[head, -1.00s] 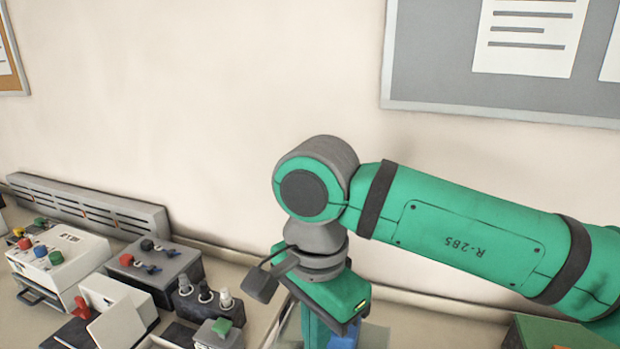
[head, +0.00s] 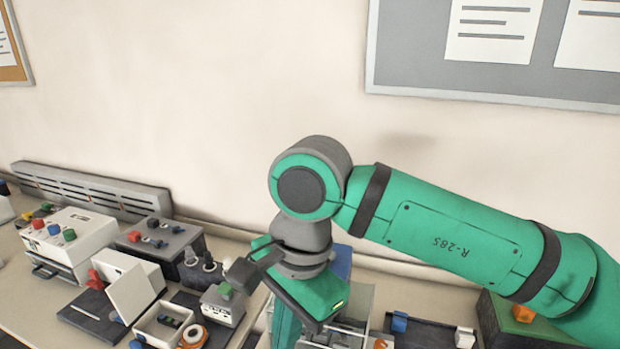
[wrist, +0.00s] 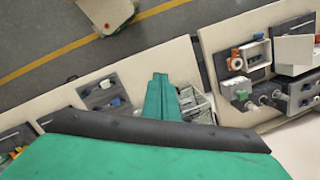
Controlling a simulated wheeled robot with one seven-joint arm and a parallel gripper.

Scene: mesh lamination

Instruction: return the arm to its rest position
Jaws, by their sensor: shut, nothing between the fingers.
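My arm reaches in from the right in the head view, and its green and grey wrist hangs over the bench. My gripper (wrist: 160,92) shows in the wrist view as green fingers pressed together, with nothing between them. It is above the bench and apart from the things on it. In the head view the wrist housing and the lower picture edge hide most of the fingers.
On the bench stand a white control box (head: 68,240) with coloured knobs, a grey box (head: 160,245) with switches and an open white box (head: 165,325). A dark tray (head: 440,332) with small blocks lies right. Open floor (wrist: 65,40) shows beyond the bench.

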